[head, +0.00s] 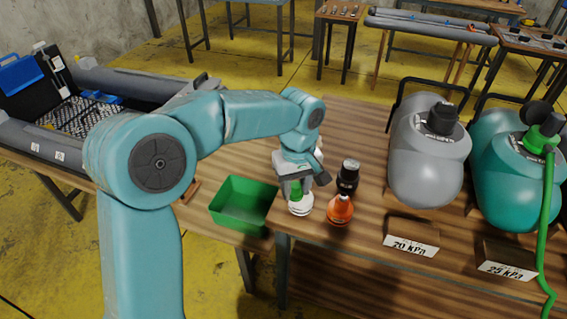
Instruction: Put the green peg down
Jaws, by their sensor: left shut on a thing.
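The green peg (296,190) has a green upper part above a round white base. It is at the front left part of the wooden table, by its edge. My left gripper (297,182) comes down over it from above and is shut on it. The gripper hides part of the peg, and I cannot tell whether its base touches the table. My right gripper is not in view.
An orange piece (340,209) and a black piece (348,177) stand just right of the peg. A green open bin (243,205) is to the left. A grey tank (428,160) and a teal tank (515,180) stand farther right, behind pressure labels.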

